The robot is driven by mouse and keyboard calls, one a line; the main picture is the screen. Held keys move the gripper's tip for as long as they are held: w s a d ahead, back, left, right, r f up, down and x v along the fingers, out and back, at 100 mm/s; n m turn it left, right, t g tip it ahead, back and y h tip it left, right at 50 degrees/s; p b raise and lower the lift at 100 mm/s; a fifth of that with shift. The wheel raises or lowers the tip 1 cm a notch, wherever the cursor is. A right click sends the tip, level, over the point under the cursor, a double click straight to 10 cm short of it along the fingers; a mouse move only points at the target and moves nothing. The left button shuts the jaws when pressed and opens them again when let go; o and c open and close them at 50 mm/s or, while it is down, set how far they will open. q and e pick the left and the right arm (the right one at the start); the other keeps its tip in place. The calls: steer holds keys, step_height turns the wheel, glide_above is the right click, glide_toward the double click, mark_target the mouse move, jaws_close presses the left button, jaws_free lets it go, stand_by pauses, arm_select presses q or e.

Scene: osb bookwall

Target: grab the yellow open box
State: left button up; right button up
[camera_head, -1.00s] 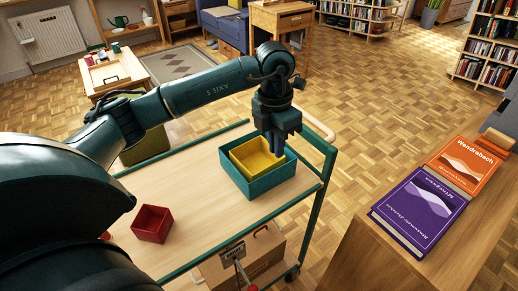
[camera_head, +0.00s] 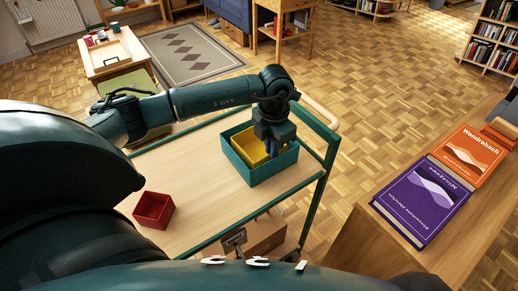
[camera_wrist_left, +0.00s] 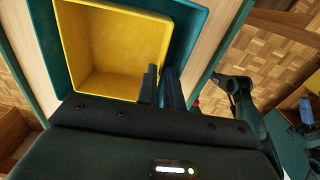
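The yellow open box (camera_head: 243,143) sits inside a larger teal open box (camera_head: 271,170) on the trolley. It also fills the upper left of the left wrist view (camera_wrist_left: 110,45). My left gripper (camera_head: 271,150) points down at the right side of the yellow box. In the left wrist view its two fingers (camera_wrist_left: 160,86) are close together on either side of the yellow box's wall, one inside the box and one outside it. They look closed on that wall. The fingertips are hidden in the head view. A dark arm part (camera_wrist_left: 238,92) at the right may be my right gripper; its fingers are unclear.
A small red open box (camera_head: 153,209) stands on the wooden trolley top (camera_head: 195,180). The trolley's teal rail (camera_head: 325,165) rises at the right. A purple book (camera_head: 425,200) and an orange book (camera_head: 468,155) lie on a wooden surface at the right.

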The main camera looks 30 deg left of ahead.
arm_select(q)
steer(key=shift+f, duration=1.6)
steer(key=shift+c, duration=0.2)
jaws_close()
steer(key=shift+r, duration=0.2)
